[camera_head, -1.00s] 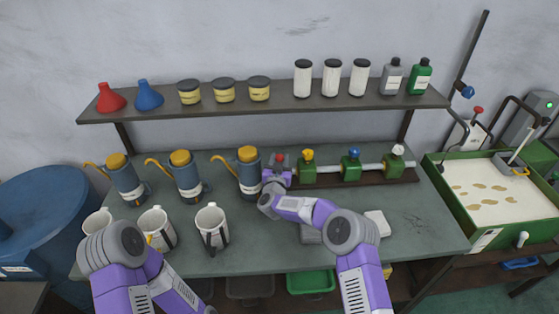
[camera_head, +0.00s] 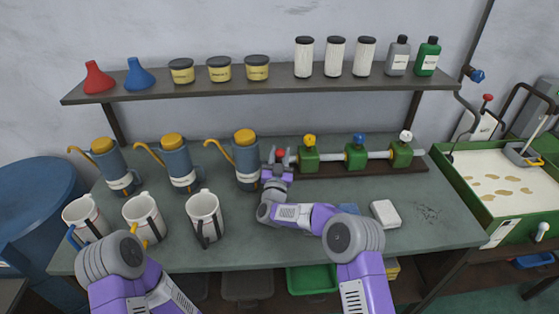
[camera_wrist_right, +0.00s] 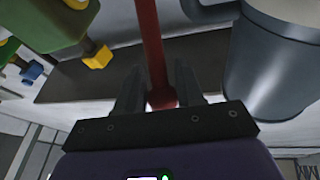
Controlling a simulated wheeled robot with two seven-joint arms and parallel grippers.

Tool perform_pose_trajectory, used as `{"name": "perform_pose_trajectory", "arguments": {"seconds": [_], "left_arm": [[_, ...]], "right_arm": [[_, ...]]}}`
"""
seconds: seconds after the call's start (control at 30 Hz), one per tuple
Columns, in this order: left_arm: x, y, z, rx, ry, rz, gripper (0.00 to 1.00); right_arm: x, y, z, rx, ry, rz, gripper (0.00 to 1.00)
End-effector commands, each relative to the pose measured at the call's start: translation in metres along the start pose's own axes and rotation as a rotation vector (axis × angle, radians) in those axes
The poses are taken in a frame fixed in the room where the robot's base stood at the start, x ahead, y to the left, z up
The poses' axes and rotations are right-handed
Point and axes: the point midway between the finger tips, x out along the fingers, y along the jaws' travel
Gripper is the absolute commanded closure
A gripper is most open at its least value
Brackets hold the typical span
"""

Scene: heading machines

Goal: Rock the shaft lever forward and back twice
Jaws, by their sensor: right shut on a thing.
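The shaft lever is a red bar (camera_wrist_right: 150,40) in the right wrist view, with a red knob (camera_head: 281,154) in the head view. It stands at the left end of the row of green valve blocks (camera_head: 356,156) on the bench. My right gripper (camera_head: 276,178) is shut on the red bar; its two dark fingers (camera_wrist_right: 158,82) lie on either side of it in the wrist view. The gripper hides the lever's lower part in the head view. My left arm shows at the lower left, but its gripper is not in view.
A blue-grey jug (camera_head: 246,163) stands close left of the right gripper and looms in the wrist view (camera_wrist_right: 272,70). White mugs (camera_head: 204,216) stand along the bench front. A shelf (camera_head: 270,88) runs above. A white block (camera_head: 385,213) lies to the right; bench right of it is clear.

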Motion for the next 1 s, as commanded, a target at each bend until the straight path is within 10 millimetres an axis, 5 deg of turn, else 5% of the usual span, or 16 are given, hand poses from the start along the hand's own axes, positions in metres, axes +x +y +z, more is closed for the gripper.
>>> {"name": "perform_pose_trajectory", "arguments": {"seconds": [0.17, 0.57, 0.6, 1.0], "left_arm": [[0.0163, -0.0061, -0.0007, 0.000, 0.000, 0.000, 0.31], [0.0165, -0.0061, -0.0008, 0.000, 0.000, 0.000, 0.31], [0.0165, -0.0061, -0.0008, 0.000, 0.000, 0.000, 0.31], [0.0157, -0.0058, -0.0008, 0.000, 0.000, 0.000, 0.31]], "right_arm": [[-0.0048, 0.0009, 0.0027, 0.007, 0.042, -0.004, 1.00], [-0.0051, 0.0007, 0.0004, 0.010, 0.051, -0.004, 1.00], [-0.0051, 0.0008, 0.0004, 0.009, 0.051, -0.004, 0.57], [-0.0094, 0.0005, 0.0011, 0.009, 0.048, -0.005, 0.56]]}}
